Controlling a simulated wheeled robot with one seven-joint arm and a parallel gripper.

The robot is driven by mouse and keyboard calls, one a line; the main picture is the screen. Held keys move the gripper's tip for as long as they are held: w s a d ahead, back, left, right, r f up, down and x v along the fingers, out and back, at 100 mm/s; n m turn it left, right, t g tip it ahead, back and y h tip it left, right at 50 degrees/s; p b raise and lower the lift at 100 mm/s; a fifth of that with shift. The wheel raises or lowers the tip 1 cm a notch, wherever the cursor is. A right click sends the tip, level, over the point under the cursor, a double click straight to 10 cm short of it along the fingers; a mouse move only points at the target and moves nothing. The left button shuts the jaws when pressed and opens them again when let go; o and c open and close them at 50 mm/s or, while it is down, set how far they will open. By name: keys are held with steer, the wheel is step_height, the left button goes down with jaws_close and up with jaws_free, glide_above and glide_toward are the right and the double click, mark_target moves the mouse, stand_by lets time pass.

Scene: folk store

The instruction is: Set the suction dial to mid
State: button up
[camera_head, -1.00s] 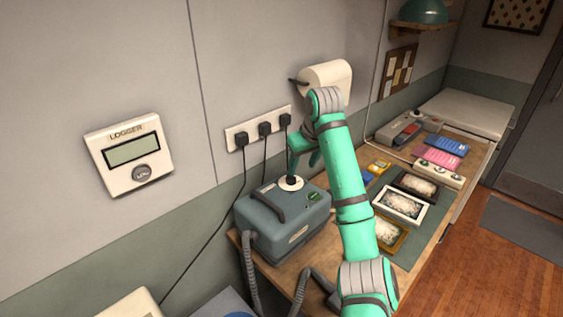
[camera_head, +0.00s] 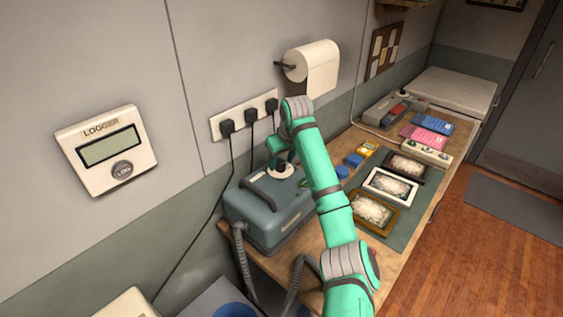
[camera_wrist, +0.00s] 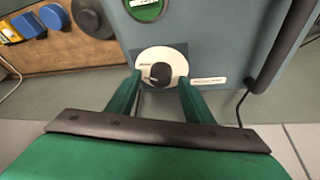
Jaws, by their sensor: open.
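The suction dial is a black knob (camera_wrist: 160,73) on a round white plate (camera_wrist: 172,58) on the grey vacuum unit (camera_head: 262,222). In the wrist view my gripper (camera_wrist: 160,85) is open, with one green finger on either side of the knob. I cannot tell whether the fingers touch it. In the head view the gripper comes down over the dial plate (camera_head: 282,171) and partly hides the knob. The lettering on the plate is too small to read, so the dial's setting cannot be told.
A carry handle (camera_head: 262,193) stands beside the dial on the unit. Power plugs (camera_head: 251,115) and a paper roll (camera_head: 314,66) are on the wall behind. Picture frames (camera_head: 390,186) and blue round items (camera_head: 342,171) lie to the right on the bench.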

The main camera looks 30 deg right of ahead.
steer(key=shift+w+f, duration=0.15)
steer(key=shift+f, duration=0.25)
steer(key=shift+c, duration=0.2)
steer(key=c, duration=1)
steer(key=n+y, duration=0.1)
steer(key=n, duration=0.2)
steer(key=n+y, duration=0.1)
steer(key=n, duration=0.2)
steer(key=shift+d+y, duration=0.2)
steer(key=shift+y, duration=0.1)
steer(key=n+g, duration=0.1)
steer(key=n, duration=0.2)
steer(key=n+y, duration=0.1)
steer(key=n, duration=0.1)
steer(key=shift+w+d+n+g+y, duration=0.15)
steer(key=shift+n+g+y, duration=0.15)
steer(key=shift+n+g, duration=0.1)
